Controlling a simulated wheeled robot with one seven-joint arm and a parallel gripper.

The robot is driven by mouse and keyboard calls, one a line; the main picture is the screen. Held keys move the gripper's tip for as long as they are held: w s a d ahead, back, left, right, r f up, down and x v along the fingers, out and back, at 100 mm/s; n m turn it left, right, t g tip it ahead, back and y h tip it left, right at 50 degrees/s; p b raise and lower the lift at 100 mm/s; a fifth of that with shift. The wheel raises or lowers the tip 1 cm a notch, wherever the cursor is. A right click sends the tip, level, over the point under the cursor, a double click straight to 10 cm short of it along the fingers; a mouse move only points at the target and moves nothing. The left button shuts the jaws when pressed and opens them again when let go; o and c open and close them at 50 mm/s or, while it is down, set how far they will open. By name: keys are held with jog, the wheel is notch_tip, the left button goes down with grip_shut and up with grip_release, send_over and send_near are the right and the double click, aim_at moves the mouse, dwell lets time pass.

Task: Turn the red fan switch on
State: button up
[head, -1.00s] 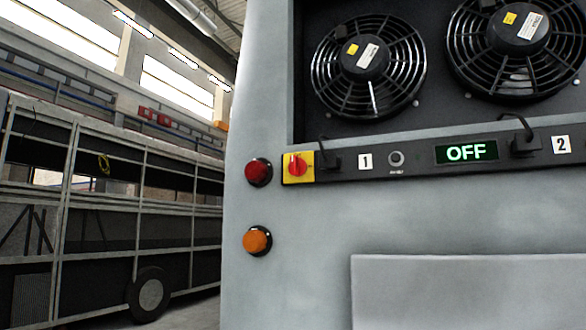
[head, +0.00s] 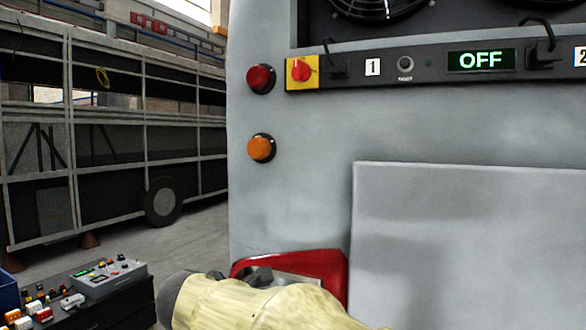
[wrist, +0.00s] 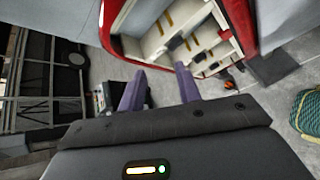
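The red rotary fan switch (head: 300,70) sits on a yellow plate at the left end of the black control strip in the head view. The strip's display (head: 481,60) reads OFF in green. My gripper (wrist: 160,70) shows in the wrist view with its two purple fingers apart and nothing between them. In the head view my pale arm is at the bottom, well below the switch, and the fingers cannot be made out there. The switch does not show in the wrist view.
A red lamp (head: 261,79) and an orange lamp (head: 261,148) stick out left of and below the switch. A raised grey panel (head: 460,240) is at lower right. A red-rimmed open compartment (wrist: 240,25) lies before the fingers. A control box (head: 110,278) stands lower left.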

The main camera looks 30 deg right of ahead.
jog(key=s+r+n+t+h, duration=0.1)
jog(key=s+r+h, duration=0.1)
jog(key=r, duration=1)
jog(key=s+r+n+t+h+p, duration=0.1)
jog(key=r+h, duration=0.4)
jog(key=r, duration=0.8)
jog(key=s+r+n+t+h, duration=0.3)
jog(key=s+r, duration=0.1)
jog(key=r, duration=0.8)
jog(key=shift+a+r+h, duration=0.2)
jog(key=shift+r+h, duration=0.1)
jog(key=shift+r, duration=0.1)
jog(key=p, duration=1)
send_near(296, 69)
jog(key=x, duration=0.8)
jog(key=shift+a+r, duration=0.1)
jog(key=shift+r, duration=0.05)
jog(key=shift+w+d, duration=0.25)
jog(key=shift+d, duration=0.15)
